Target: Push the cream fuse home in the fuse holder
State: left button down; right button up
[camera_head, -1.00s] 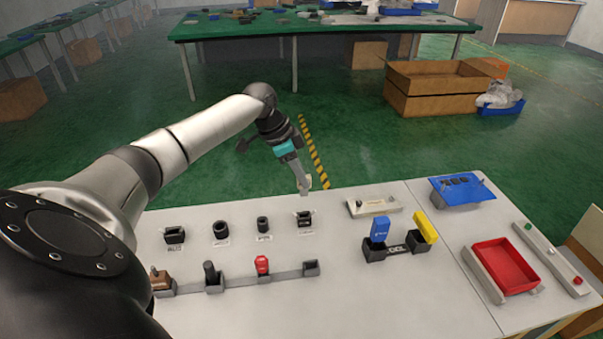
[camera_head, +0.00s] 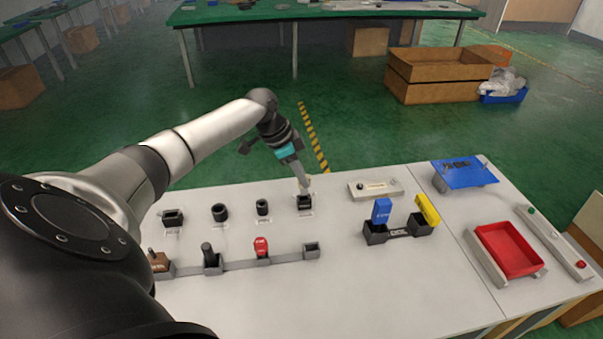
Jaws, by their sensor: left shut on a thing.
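My left gripper (camera_head: 304,187) is shut on a small pale piece that looks like the cream fuse (camera_head: 309,181). Only a little of it shows between the fingertips. The fingertips point down at the back edge of a black square holder (camera_head: 305,204), the rightmost of the back row, which looks like the fuse holder. They appear to be at or just above its opening. I cannot tell whether the fuse is inside the opening or how deep. My right gripper is not in view.
Three other black holders, such as the round one (camera_head: 262,207), stand to the left. A grey rack (camera_head: 235,266) in front holds brown, black and red pieces, with an empty rightmost slot. A switch box (camera_head: 376,190), blue and yellow pieces and a red tray (camera_head: 507,250) are to the right.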

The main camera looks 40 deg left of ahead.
aim_at(301, 186)
pick_arm(q)
jog(key=shift+p, duration=1)
dwell(1.3)
jog(key=shift+f+b, duration=1.3)
jog(key=shift+f, duration=0.9)
jog(key=c, duration=0.7)
grip_release()
jog(key=p+v, duration=0.2)
jog(key=v, duration=1.3)
jog(key=shift+r+p, duration=0.2)
jog(key=shift+p, duration=0.1)
